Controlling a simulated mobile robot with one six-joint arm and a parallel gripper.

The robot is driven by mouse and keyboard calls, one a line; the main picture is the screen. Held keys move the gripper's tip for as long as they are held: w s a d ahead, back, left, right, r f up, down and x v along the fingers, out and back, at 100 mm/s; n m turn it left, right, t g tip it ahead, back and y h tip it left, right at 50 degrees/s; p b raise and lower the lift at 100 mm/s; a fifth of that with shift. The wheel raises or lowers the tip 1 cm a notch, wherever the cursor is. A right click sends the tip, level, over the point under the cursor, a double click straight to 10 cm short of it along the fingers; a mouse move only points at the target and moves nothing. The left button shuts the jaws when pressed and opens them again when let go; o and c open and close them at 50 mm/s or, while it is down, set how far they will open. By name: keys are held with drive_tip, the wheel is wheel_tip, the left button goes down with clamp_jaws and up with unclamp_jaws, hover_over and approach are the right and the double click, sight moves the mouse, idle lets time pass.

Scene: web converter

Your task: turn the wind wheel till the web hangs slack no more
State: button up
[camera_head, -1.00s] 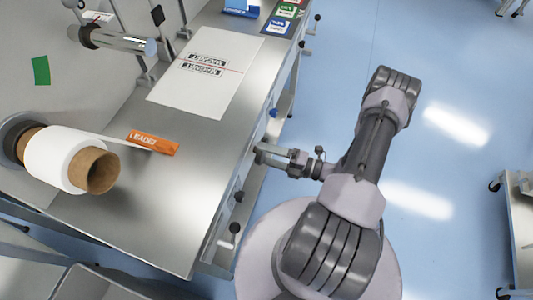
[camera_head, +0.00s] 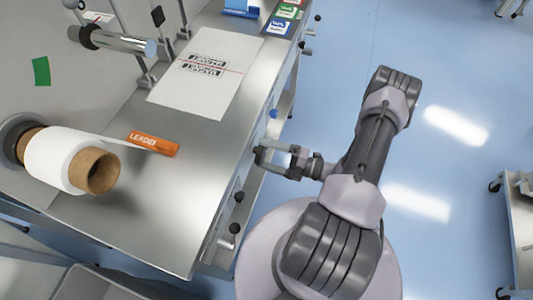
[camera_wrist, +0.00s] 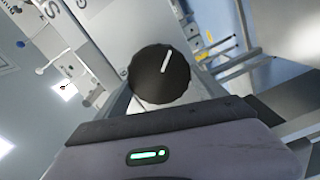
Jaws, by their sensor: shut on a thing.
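The wind wheel appears as a round black knob (camera_wrist: 160,75) with a white pointer line, just ahead of my gripper in the wrist view. In the head view, my gripper (camera_head: 260,156) is at the machine's front edge, shut on the knob, which is mostly hidden there. The white web roll (camera_head: 58,160) sits on a brown core at the left. A thin strip of web runs from it to an orange leader tag (camera_head: 154,144). I cannot tell how far the web hangs.
A printed white sheet (camera_head: 205,75) lies on the steel table (camera_head: 165,215). A shiny roller (camera_head: 115,40) is at the back left. Other small black knobs (camera_head: 238,197) line the front edge. A cart (camera_head: 515,205) stands at the right. The blue floor between is clear.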

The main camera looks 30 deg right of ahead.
drive_tip(key=o, duration=1.3)
drive_tip(key=p+v, duration=0.2)
drive_tip(key=v, duration=1.5)
drive_tip(key=shift+s+d, duration=0.15)
drive_tip(key=shift+s, duration=0.05)
